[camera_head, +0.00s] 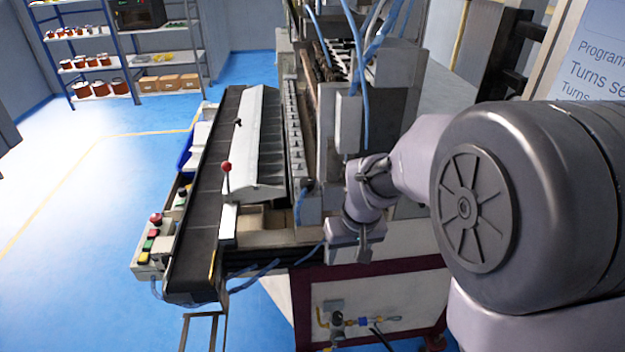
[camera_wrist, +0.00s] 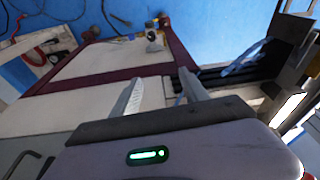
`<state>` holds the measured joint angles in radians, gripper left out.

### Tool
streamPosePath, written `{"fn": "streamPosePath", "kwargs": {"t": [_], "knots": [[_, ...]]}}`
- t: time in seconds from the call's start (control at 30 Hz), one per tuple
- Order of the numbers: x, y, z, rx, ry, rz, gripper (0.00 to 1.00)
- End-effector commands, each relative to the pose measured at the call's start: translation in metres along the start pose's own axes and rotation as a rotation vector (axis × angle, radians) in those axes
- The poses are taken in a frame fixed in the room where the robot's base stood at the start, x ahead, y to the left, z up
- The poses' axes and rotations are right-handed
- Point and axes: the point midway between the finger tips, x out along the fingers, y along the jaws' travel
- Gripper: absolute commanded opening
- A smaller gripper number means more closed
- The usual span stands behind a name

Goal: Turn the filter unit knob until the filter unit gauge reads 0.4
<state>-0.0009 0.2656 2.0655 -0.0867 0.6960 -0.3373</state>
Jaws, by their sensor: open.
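The filter unit (camera_head: 337,320) is a small assembly with a dark round part and brass and blue fittings, low on the pale front panel of the machine. It also shows small and upside down in the wrist view (camera_wrist: 152,38), at the top. Its knob and gauge are too small to tell apart, and no reading can be made out. My gripper (camera_wrist: 157,90) is open and empty, its two pale fingers apart. In the head view my wrist (camera_head: 355,240) is above the filter unit and apart from it; the fingers cannot be made out there.
A conveyor (camera_head: 205,220) with a red-knobbed lever (camera_head: 226,168) runs along the left of the machine. A button box (camera_head: 150,246) is at its front end. Blue hoses (camera_head: 255,275) hang under the conveyor. The dark red frame (camera_head: 370,273) edges the panel. Blue floor at left is free.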

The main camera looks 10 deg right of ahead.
Motion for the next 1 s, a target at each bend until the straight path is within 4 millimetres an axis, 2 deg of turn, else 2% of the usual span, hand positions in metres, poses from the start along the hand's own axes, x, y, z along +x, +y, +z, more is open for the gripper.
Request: {"fn": "streamPosePath", "kwargs": {"t": [0.07,0.13,0.2,0.3,0.57,0.8,1.0], "knots": [[0.034,0.006,-0.015,-0.084,-0.065,0.007,0.52],[0.079,0.011,-0.021,-0.171,-0.117,0.009,0.52],[0.121,0.015,-0.018,-0.251,-0.161,0.006,0.52],[0.165,0.018,-0.009,-0.329,-0.2,-0.001,0.52],[0.22,0.021,0.007,-0.367,-0.222,-0.006,0.52],[0.294,0.023,0.024,-0.365,-0.222,-0.006,0.52],[0.34,0.025,0.034,-0.365,-0.221,-0.006,0.52]]}}
